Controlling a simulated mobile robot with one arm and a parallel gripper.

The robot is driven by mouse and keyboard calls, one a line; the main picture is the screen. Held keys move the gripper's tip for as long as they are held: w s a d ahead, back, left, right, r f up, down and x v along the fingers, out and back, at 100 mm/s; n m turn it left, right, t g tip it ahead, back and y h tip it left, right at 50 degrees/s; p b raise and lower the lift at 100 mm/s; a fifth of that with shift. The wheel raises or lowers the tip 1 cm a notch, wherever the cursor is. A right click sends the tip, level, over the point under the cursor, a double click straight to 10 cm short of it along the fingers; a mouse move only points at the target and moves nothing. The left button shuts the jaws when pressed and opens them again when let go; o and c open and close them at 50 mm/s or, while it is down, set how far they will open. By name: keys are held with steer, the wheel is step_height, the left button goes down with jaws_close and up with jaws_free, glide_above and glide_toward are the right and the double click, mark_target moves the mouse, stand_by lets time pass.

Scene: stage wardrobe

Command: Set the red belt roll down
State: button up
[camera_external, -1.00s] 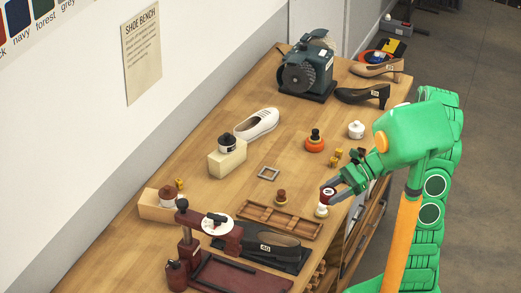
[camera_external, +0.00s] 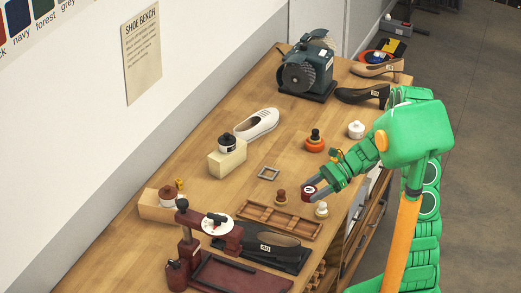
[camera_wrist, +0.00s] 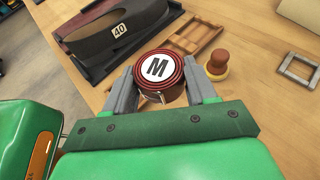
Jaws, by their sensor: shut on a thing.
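The red belt roll (camera_external: 308,193) is a small dark red coil with a white top disc. In the wrist view the roll (camera_wrist: 160,73) shows a black letter M on the disc. My gripper (camera_wrist: 162,88) is shut on it, one finger on each side. In the external view my gripper (camera_external: 314,189) is over the right part of the wooden bench (camera_external: 180,130), near its front edge. The roll is upright. I cannot tell whether its underside touches the bench.
A wooden knob (camera_external: 281,196) stands just left of the roll, and a pale knob (camera_external: 321,210) just below right. A grey square frame (camera_external: 269,173) lies further left. Bare bench surrounds the frame.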

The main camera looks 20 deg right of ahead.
glide_above(305, 207)
steer(key=shift+f, duration=3.75)
steer(key=shift+f, duration=0.1)
steer(key=o, duration=0.8)
